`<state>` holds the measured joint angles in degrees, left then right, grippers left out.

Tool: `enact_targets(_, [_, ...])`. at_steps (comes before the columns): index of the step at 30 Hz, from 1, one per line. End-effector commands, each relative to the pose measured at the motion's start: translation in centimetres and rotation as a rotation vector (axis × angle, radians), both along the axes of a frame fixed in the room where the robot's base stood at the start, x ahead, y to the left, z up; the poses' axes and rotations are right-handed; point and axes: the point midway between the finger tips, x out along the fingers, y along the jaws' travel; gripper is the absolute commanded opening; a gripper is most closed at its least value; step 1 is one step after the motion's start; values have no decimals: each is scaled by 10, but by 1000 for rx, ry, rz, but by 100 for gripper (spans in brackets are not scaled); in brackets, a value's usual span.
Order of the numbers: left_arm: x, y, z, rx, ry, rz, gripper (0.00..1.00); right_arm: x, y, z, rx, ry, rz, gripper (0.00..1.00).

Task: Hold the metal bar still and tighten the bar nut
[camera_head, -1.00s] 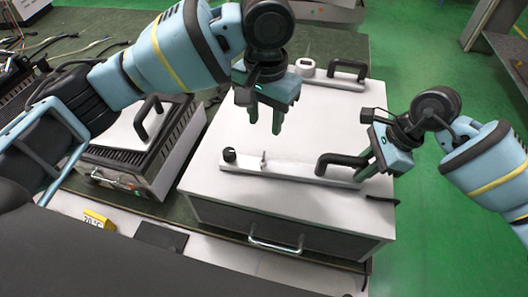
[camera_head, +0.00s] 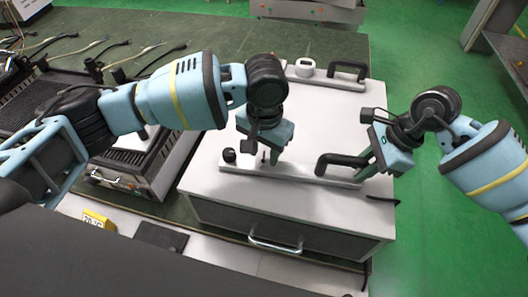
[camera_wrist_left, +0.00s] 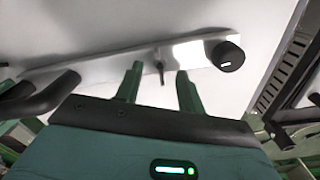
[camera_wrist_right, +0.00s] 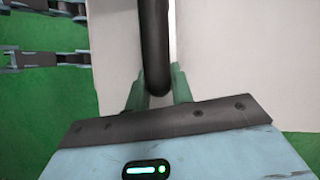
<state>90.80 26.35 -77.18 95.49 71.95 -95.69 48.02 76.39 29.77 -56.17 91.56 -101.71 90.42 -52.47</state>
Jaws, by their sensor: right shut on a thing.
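The metal bar (camera_head: 290,174) lies along the front of the white box top, with a black knob (camera_head: 229,155) at its left end and a black handle (camera_head: 342,162) at its right. The small bar nut (camera_wrist_left: 160,68) stands up from the bar near the knob. My left gripper (camera_head: 270,156) is low over the bar. In the left wrist view its fingers (camera_wrist_left: 158,84) are apart, with the nut showing beyond the gap; contact cannot be told. My right gripper (camera_head: 366,166) is shut on the handle, which also shows between its fingers in the right wrist view (camera_wrist_right: 153,50).
A grill-like unit (camera_head: 125,175) stands left of the box, partly behind my left arm. The middle of the box top is clear.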

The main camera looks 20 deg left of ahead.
Motion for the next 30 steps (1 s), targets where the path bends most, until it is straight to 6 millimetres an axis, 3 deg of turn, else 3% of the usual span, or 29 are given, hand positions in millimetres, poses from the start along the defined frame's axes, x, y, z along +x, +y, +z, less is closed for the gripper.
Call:
enact_targets(13, [0, 0, -11, 0, 0, 0, 39, 0, 0, 0, 0, 0, 0, 0])
enact_targets(22, [0, 1, -11, 0, 0, 0, 1, 0, 0, 0, 0, 0, 0, 0])
enact_targets(30, [0, 1, -11, 2, -1, 0, 0, 0, 0, 0, -1, 0, 1, 0])
